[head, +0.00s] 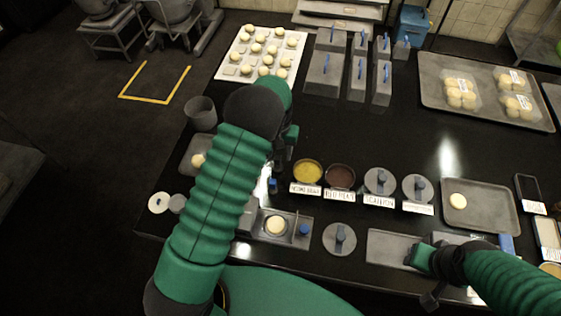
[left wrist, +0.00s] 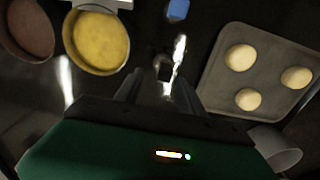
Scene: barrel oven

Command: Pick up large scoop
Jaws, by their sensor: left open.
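My left gripper (left wrist: 158,95) is open and empty in the left wrist view, with its two fingers apart over the dark counter. In the head view the green arm hides much of this gripper (head: 284,150). A blue piece (left wrist: 178,10) and a narrow shiny shape (left wrist: 179,55) lie beyond the fingers; they may be part of the large scoop, but I cannot tell. A blue piece (head: 273,185) also shows beside the arm in the head view. No scoop is clearly recognisable. My right gripper (head: 425,275) is low over the counter's front right; its fingers are unclear.
A yellow-filled bowl (head: 307,172) and a brown-filled bowl (head: 340,176) stand right of my left arm. A grey cup (head: 201,113) stands to its left. A dough tray (head: 224,71) lies behind. The black counter (head: 400,130) is clear in the middle.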

